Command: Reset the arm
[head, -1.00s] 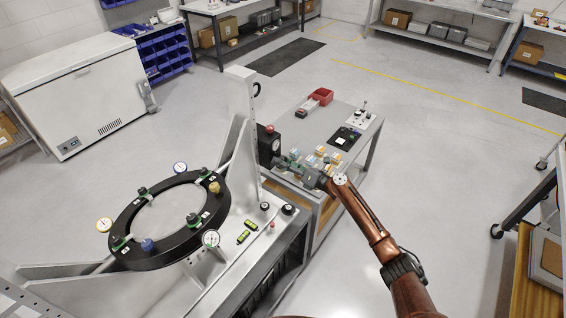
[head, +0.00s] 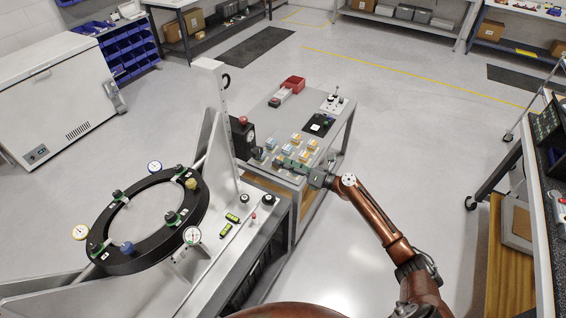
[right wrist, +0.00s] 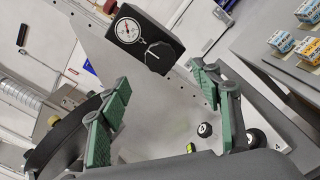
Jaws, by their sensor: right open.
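My right arm (head: 372,212) is brown and reaches in from the lower right in the head view. Its gripper (head: 276,159) has green fingers and hangs near the mirror fixture's upright plate and the small side table. In the right wrist view the two green fingers of this gripper (right wrist: 165,115) stand wide apart with nothing between them. A black box with a white dial (right wrist: 143,38) shows beyond the fingertips; it looks apart from them. The fixture's black ring (head: 107,247) carries several clamps and dial gauges. My left gripper is not in view.
The side table (head: 272,115) holds small blue and yellow boxes (head: 309,142), a red bin (head: 293,83) and a black device (head: 319,124). Black knobs (head: 268,200) and green levels sit on the fixture base. A cart (head: 536,215) stands at right. Open floor (head: 420,150) lies between.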

